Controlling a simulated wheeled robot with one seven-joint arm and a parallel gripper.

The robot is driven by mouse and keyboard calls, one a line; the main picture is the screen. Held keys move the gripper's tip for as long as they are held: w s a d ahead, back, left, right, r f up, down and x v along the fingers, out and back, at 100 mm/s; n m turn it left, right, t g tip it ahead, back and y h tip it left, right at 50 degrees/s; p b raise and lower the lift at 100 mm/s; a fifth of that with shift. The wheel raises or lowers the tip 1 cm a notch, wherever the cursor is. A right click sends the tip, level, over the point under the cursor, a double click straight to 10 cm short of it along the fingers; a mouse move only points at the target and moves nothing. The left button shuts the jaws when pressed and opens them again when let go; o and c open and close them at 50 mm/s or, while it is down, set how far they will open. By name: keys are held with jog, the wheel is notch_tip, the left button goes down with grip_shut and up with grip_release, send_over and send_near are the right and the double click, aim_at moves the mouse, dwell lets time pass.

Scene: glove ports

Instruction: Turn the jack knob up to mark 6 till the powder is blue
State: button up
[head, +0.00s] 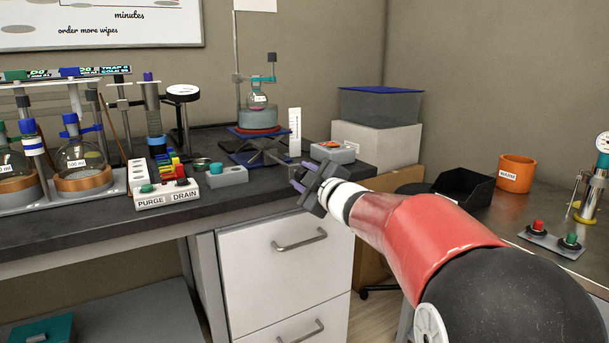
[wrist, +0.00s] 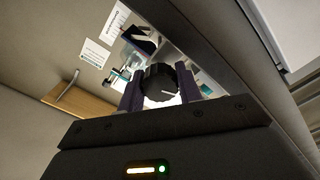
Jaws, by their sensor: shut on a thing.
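The lab jack (head: 262,155) stands on the dark bench top near the back wall, carrying a teal bath. A small round flask (head: 258,101) hangs in a teal clamp over the bath. The powder in the flask is too small to judge its colour. A white upright scale (head: 295,125) stands right of the jack; its marks are unreadable. My gripper (head: 299,177) is at the bench's front edge, in front of the jack. In the wrist view its two fingers are shut on a black ridged knob (wrist: 156,82) with a white pointer line. The head view hides the knob.
A grey block with a teal button (head: 227,175) and the PURGE/DRAIN switch box (head: 167,194) lie left of my gripper. A grey box with a red-orange top (head: 333,152) is at the right. White drawers (head: 284,265) are below.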

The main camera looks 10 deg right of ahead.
jog(key=m, duration=0.4)
jog(key=shift+m, duration=0.3)
jog(key=m, duration=0.4)
jog(key=shift+f+m, duration=0.1)
jog(key=shift+m, duration=0.2)
jog(key=m, duration=0.4)
jog(key=shift+m, duration=0.3)
jog(key=m, duration=0.9)
jog(key=shift+f, duration=0.1)
jog(key=m, duration=1)
jog(key=shift+m, duration=1.4)
